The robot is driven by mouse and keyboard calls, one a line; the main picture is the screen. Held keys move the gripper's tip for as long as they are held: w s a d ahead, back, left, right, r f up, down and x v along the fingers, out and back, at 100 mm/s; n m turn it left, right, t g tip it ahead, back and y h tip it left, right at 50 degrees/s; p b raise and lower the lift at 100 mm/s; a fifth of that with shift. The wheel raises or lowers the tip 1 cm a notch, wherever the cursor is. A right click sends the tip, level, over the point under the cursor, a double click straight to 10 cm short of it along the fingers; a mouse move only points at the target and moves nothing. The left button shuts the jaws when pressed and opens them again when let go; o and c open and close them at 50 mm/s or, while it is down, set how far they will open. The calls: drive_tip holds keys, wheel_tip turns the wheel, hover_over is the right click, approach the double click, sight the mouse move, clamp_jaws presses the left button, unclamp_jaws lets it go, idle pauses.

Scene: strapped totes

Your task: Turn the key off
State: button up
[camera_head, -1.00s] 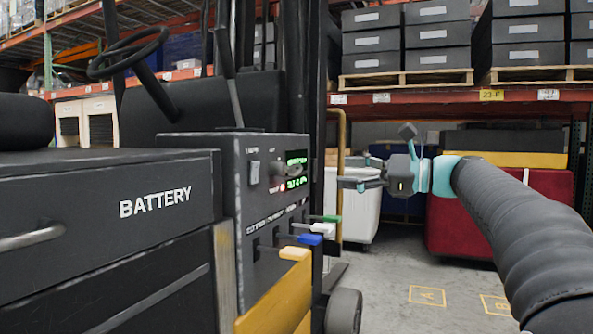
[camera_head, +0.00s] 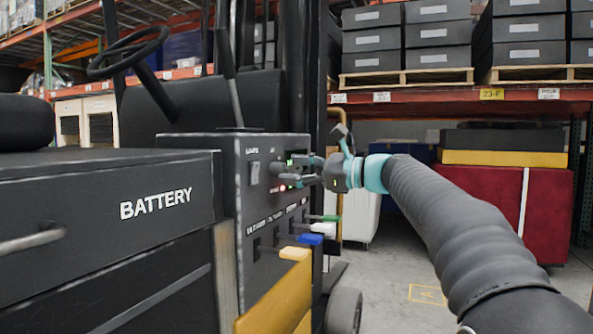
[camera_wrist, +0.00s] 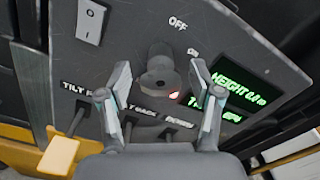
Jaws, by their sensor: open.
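The key switch (camera_wrist: 158,68) is a dark round knob on the forklift's grey control panel (camera_wrist: 130,50), with an OFF label above it and an ON label at its upper right. A small red light glows at its lower right. My gripper (camera_wrist: 160,82) is open in the wrist view, one finger on each side of the knob's lower part; I cannot tell whether either finger touches it. In the head view my gripper (camera_head: 290,171) reaches the panel from the right and its fingers hide part of the display and the key.
A white rocker switch (camera_wrist: 91,21) is left of the key and a green-lit display (camera_wrist: 232,92) is right of it. Coloured levers, among them a blue one (camera_head: 310,239), stick out below. The forklift's black mast (camera_head: 308,80) stands behind the panel.

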drive_tip(key=c, duration=1.2)
drive_tip(key=shift+o, duration=0.2)
drive_tip(key=shift+n, duration=0.3)
drive_tip(key=n+b, duration=0.2)
drive_tip(key=n, duration=0.3)
drive_tip(key=shift+f, duration=0.15)
drive_tip(key=n+b, duration=0.2)
drive_tip(key=n, duration=0.4)
drive_tip(key=shift+n, duration=0.3)
